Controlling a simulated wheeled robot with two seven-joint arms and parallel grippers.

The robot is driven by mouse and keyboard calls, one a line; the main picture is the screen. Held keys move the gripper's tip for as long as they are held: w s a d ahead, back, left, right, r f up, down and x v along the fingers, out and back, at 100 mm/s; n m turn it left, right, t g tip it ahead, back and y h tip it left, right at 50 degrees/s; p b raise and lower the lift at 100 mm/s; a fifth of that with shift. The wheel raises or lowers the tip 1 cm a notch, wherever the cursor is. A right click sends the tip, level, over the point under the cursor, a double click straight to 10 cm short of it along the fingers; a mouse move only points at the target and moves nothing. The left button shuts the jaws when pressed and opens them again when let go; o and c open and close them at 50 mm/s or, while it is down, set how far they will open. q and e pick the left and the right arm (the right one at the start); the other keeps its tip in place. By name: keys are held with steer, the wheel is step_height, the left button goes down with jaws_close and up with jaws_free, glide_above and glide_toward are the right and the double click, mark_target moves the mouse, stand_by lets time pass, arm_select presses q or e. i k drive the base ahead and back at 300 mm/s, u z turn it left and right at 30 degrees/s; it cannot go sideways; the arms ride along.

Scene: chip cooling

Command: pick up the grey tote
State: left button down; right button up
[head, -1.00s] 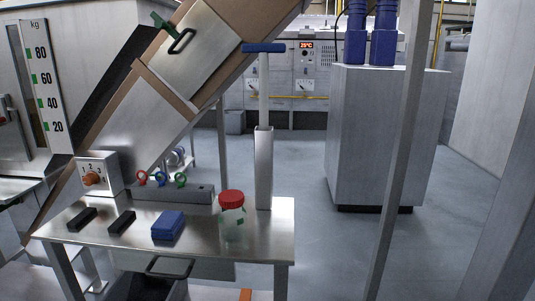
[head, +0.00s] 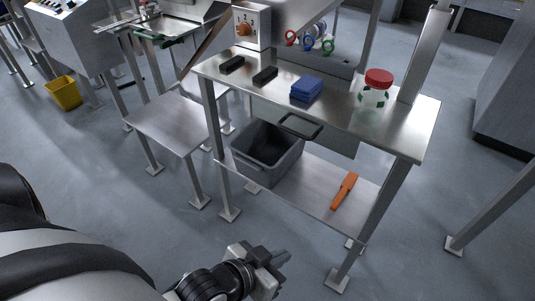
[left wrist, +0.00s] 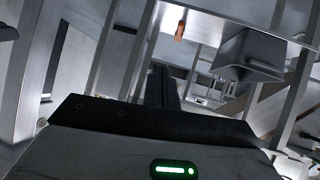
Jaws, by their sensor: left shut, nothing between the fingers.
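The grey tote (head: 240,158) is an open dark grey bin on the lower shelf of the steel table. Its black handle (head: 301,126) stands at its upper right. In the left wrist view the tote (left wrist: 247,55) shows at the upper right. My left gripper (head: 281,257) is in front of the table, low in the head view, apart from the tote, shut and empty. My right gripper is in neither view.
An orange tool (head: 345,190) lies on the lower shelf (head: 300,190) right of the tote. The tabletop (head: 330,112) holds a red-lidded jar (head: 374,90), blue cloths (head: 306,88) and two black blocks. A low side table (head: 165,120) stands at left. A yellow bin (head: 64,93) is farther off.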

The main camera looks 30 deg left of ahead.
mark_target(262, 152)
steer(key=k, duration=0.6)
steer(key=u, duration=0.8)
steer(key=i, duration=1.05)
steer(key=u, duration=0.85)
